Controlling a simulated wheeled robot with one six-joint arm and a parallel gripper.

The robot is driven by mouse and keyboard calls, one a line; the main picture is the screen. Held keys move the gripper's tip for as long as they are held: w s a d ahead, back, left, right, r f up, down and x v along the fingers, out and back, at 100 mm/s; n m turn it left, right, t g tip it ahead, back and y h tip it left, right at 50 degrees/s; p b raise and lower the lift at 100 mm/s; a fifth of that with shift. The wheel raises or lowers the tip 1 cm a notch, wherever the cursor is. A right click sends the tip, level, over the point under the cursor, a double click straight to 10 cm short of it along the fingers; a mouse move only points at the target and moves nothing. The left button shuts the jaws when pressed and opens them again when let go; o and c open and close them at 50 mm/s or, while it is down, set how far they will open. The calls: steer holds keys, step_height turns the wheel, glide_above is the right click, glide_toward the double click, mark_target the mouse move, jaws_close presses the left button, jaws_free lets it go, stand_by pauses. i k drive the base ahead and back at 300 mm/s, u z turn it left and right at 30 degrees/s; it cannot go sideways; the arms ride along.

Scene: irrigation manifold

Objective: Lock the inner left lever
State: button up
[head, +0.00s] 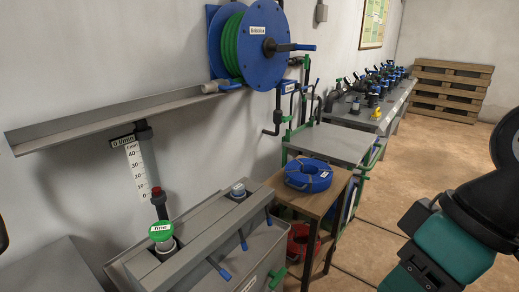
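The irrigation manifold (372,92), a row of dark valves with several blue levers, stands on a grey bench (395,106) at the back right. It is small and far off, and I cannot tell which lever is the inner left one or whether any is locked. My teal and black arm shows at the right edge, but my gripper is out of view.
A wooden table (318,192) with a blue hose coil (308,175) and a grey cart (330,143) stand between cabinet and bench. A red bucket (299,241) is under the table. A hose reel (262,45) hangs on the wall. The floor (410,160) at right is clear.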

mark_target(226, 277)
steer(key=z, duration=1.75)
steer(key=k, duration=1.2)
steer(key=u, duration=2.15)
steer(key=i, duration=0.5)
steer(key=z, duration=0.05)
